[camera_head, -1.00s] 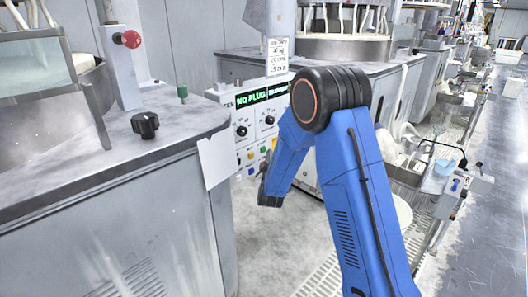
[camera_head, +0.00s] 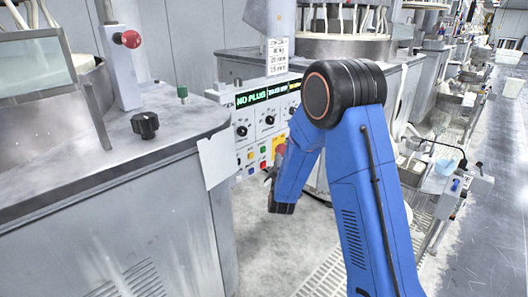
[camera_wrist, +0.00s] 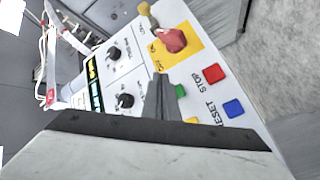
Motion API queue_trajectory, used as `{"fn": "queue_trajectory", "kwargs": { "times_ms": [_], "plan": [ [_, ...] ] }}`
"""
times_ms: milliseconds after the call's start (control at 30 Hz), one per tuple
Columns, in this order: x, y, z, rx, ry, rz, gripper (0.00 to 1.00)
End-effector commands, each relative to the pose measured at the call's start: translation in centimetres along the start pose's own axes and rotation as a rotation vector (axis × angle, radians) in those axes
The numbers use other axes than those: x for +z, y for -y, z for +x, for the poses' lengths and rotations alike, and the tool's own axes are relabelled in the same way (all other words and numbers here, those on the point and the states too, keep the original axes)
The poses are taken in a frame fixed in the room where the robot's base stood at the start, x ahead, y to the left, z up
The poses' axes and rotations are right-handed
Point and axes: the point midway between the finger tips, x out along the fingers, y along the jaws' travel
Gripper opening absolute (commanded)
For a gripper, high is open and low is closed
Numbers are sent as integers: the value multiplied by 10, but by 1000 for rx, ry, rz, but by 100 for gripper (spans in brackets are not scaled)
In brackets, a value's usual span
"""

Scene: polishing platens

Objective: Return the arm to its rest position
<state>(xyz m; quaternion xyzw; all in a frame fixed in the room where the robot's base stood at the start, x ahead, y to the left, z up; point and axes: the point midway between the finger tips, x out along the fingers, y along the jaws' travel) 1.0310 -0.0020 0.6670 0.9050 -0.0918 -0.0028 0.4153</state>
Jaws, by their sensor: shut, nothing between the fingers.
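My blue arm (camera_head: 370,190) is bent, with its dark elbow high and its forearm sloping down toward the white control panel (camera_head: 244,155). My gripper (camera_wrist: 160,85) is shut and empty in the wrist view, its dark fingers pointing at the panel. In the head view the gripper is mostly hidden behind the forearm; only a small dark part shows beside the panel. I cannot tell the exact gap between fingertips and panel.
The panel carries a red knob on a yellow plate (camera_wrist: 186,53), a red STOP button (camera_wrist: 212,74), a blue RESET button (camera_wrist: 234,107) and a lit display (camera_head: 251,98). A grey machine cabinet (camera_head: 110,225) stands left. An aisle (camera_head: 495,170) is clear at right.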

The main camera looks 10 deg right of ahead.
Motion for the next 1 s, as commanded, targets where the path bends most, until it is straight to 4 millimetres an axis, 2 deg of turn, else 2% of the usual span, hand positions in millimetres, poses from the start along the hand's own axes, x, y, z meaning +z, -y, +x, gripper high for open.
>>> {"fn": "queue_trajectory", "kwargs": {
  "times_ms": [567, 767, 1000],
  "plan": [
    [-1, -2, -1, -6, 2, 6, 0],
    [-12, -20, -7, -72, 26, 75, 0],
    [-28, -49, -33, -212, 94, 203, 0]
  ]
}}
